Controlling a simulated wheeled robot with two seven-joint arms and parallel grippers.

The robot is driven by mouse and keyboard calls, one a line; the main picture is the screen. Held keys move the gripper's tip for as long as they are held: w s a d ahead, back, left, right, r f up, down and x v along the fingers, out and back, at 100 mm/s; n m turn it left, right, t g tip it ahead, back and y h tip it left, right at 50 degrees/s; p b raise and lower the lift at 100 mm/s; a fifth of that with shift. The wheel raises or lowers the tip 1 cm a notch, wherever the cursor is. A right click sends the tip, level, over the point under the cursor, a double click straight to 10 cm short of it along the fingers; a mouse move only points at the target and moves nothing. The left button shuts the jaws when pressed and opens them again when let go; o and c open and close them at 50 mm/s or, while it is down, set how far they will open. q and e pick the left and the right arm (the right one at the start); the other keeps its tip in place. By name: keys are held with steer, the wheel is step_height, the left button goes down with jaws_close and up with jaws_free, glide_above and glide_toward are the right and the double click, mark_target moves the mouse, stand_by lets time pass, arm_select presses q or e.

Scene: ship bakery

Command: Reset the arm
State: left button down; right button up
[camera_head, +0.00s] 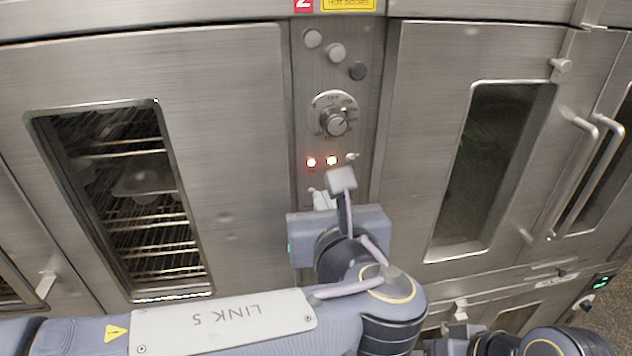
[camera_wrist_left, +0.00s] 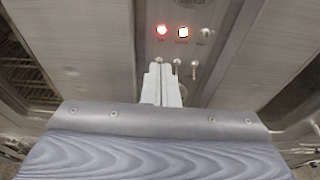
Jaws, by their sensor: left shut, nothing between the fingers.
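My left arm crosses the bottom of the head view from the left. Its gripper (camera_head: 322,199) points at the oven's control panel (camera_head: 374,120), just below the two lit lamps. In the left wrist view the two pale fingers (camera_wrist_left: 161,84) are together with nothing between them. Their tips are near the panel's small toggles (camera_wrist_left: 186,66); whether they touch the panel I cannot tell. Part of my right arm (camera_head: 545,342) shows at the lower right of the head view, but its gripper is not clearly seen.
A left oven door (camera_head: 240,110) with a window onto racks and a right oven door (camera_head: 425,110) flank the panel. Bar handles (camera_head: 577,190) stick out at right.

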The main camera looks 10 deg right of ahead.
arm_select(q)
steer(key=a+f+n+g+y+b, duration=0.1)
steer(key=a+f+n+g, duration=0.45)
steer(key=a, duration=0.55)
steer(key=a+f+n+g+y+b, duration=0.1)
steer(key=a+f+n+g, duration=0.1)
steer(key=a+f+n, duration=0.7)
steer(key=s+a+f+n+g+h+b, duration=0.1)
steer(key=s+a+f+n+h, duration=0.2)
steer(key=s+n, duration=0.4)
steer(key=s+a+f+n+g+h+b, duration=0.1)
steer(key=s+a+f+n+h, duration=0.2)
steer(key=n, duration=1.2)
steer(key=s+a+f, duration=0.1)
steer(key=s+f, duration=0.2)
steer(key=s, duration=0.1)
steer(key=shift+s+a+f+n, duration=0.25)
steer(key=shift+a+f+n, duration=0.05)
steer(key=shift+n, duration=0.05)
